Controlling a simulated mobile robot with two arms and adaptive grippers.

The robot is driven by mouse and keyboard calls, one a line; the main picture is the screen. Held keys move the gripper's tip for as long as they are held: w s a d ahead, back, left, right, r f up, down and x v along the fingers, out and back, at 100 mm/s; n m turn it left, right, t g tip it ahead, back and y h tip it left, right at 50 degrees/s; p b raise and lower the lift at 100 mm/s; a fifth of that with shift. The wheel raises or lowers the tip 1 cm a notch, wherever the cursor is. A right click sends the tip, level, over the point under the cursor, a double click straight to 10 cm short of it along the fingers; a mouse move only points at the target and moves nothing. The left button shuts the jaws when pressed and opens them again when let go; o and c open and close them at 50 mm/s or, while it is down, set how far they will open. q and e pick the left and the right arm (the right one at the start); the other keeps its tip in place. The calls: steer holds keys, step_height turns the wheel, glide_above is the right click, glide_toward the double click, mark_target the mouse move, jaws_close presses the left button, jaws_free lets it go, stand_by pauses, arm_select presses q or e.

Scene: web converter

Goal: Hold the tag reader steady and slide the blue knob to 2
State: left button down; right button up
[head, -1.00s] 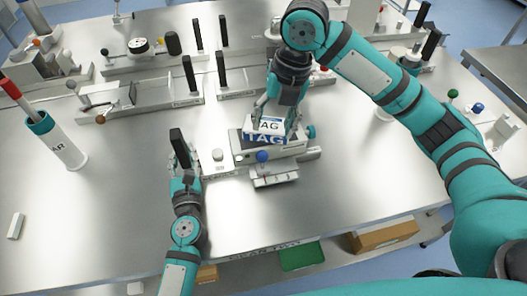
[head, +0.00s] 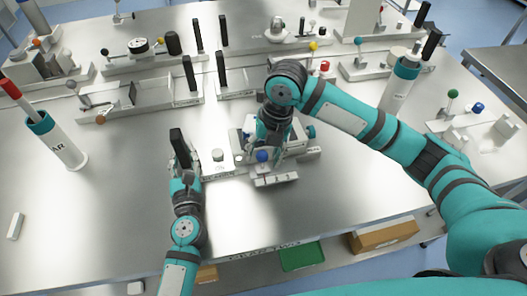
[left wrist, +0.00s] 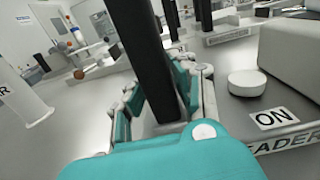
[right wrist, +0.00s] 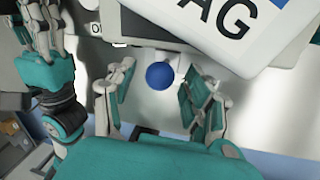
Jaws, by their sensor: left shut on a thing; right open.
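The tag reader (head: 243,172) is a low grey-white unit on the metal table, with a black upright handle (head: 178,143) at its left end. My left gripper (head: 183,178) is shut on this handle, which stands between its fingers in the left wrist view (left wrist: 148,50). The blue knob (head: 263,155) sits at the reader's front, above a numbered scale (head: 275,179). My right gripper (right wrist: 157,80) is open, pointing down over the knob. In the right wrist view the blue knob (right wrist: 160,76) is between its fingers, with gaps both sides. The knob's exact scale position is unclear.
A white card with "AG" lettering (right wrist: 235,20) lies over the reader, beside my right fingers. A round white button (head: 218,155) is near the handle.

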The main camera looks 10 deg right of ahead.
arm_select(q)
steer(key=shift+s+f, duration=0.15)
steer(key=shift+f, duration=0.45)
arm_select(e)
jaws_close()
steer(key=shift+d, duration=1.6)
jaws_free()
step_height(320, 180, up, 12)
steer(key=d, duration=0.2)
steer(key=shift+s, duration=0.3)
arm_select(q)
steer(key=shift+r, duration=0.3)
arm_select(e)
steer(key=shift+w+d+r, duration=0.1)
steer(key=shift+r, duration=0.05)
